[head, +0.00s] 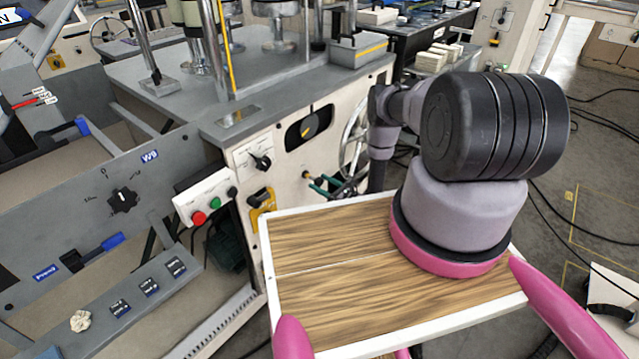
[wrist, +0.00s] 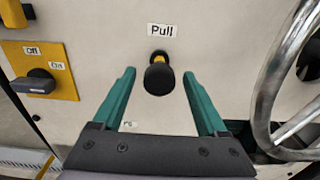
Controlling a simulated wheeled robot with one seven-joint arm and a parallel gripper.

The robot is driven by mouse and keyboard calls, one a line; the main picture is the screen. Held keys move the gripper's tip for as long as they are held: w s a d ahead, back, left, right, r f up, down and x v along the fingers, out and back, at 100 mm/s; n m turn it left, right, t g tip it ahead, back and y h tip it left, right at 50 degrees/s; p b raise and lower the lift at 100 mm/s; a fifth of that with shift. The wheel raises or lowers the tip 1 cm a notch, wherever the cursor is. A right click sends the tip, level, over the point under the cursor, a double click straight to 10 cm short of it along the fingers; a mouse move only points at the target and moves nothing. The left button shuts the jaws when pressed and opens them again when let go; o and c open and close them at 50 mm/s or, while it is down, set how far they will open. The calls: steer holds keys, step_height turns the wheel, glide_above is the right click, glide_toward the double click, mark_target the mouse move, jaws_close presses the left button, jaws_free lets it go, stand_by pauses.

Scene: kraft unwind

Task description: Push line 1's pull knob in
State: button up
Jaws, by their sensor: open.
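The pull knob (wrist: 159,79) is black and round, on a pale machine panel under a "Pull" label (wrist: 161,30). A yellow collar or stem shows behind its head, which stands out from the panel. In the head view the knob (head: 306,174) is a small dark spot on the cream front. My gripper (wrist: 159,76) is open and empty, its two green fingers on either side of the knob with clear gaps. In the head view my gripper (head: 322,184) shows small and partly hidden beside the knob. I cannot tell how far the fingertips are from the panel.
A chrome handwheel (wrist: 277,85) stands close at right of my gripper. A yellow plate with an Off/On switch (wrist: 38,82) is at left. In the head view a red and green button box (head: 206,198) and a rotary selector (head: 260,161) are nearby.

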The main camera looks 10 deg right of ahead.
steer(key=shift+w+a, duration=0.3)
steer(key=shift+w, duration=0.1)
steer(key=shift+c, duration=0.2)
jaws_close()
stand_by(1.0)
